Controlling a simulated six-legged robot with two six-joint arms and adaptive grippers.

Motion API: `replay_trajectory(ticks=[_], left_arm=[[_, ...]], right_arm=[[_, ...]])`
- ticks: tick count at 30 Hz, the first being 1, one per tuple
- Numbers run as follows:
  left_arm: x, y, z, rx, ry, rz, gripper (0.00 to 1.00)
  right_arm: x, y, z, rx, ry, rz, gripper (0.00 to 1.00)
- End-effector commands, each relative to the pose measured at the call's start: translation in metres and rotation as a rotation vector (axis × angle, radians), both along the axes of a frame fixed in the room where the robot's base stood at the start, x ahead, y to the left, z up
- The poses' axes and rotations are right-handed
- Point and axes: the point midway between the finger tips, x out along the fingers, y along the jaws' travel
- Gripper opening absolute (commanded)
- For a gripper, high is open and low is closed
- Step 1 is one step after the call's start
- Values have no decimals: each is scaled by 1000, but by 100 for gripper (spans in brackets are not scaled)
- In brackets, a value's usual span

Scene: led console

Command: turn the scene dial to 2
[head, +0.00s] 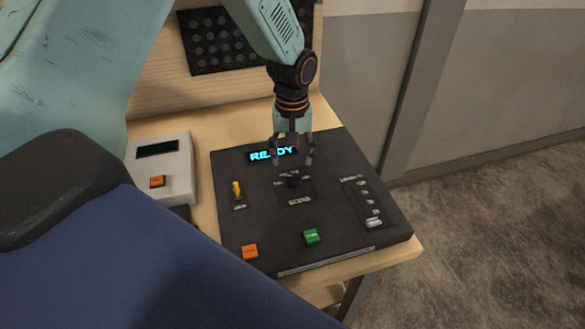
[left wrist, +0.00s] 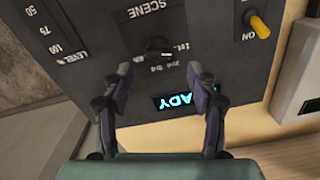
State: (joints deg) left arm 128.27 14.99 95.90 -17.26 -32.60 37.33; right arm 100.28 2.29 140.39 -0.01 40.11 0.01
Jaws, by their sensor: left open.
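The dark console (head: 345,245) lies on a wooden table, with a lit display (head: 262,155) reading READY. The black scene dial (head: 292,180) sits at its middle, above the SCENE label; it also shows in the left wrist view (left wrist: 159,48). Which number it points to is too small to tell. My left gripper (head: 293,163) is open and comes down over the dial from above. In the left wrist view its two fingers (left wrist: 160,80) are spread wide, with the dial between and beyond their tips, apart from them. My right gripper is not in view.
The console also bears a yellow toggle (head: 237,189), an orange button (head: 250,251), a green button (head: 311,236) and a level slider (head: 374,222). A grey box (head: 177,180) with an orange button stands left of it. Floor lies open at right.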

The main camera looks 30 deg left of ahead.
Motion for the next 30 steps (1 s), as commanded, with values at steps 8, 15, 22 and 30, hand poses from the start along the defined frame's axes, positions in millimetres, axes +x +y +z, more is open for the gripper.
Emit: replay_trajectory(ticks=[8, 15, 22, 30], left_arm=[[-1, -1, -43, 1, 2, -1, 58], [1, -1, -58, 1, -1, -1, 58], [2, 0, -59, 1, -1, -1, 58], [3, 1, -59, 0, 0, 0, 36]], right_arm=[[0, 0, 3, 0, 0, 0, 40], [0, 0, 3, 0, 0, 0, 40], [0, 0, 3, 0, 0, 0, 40], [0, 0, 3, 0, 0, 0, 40]])
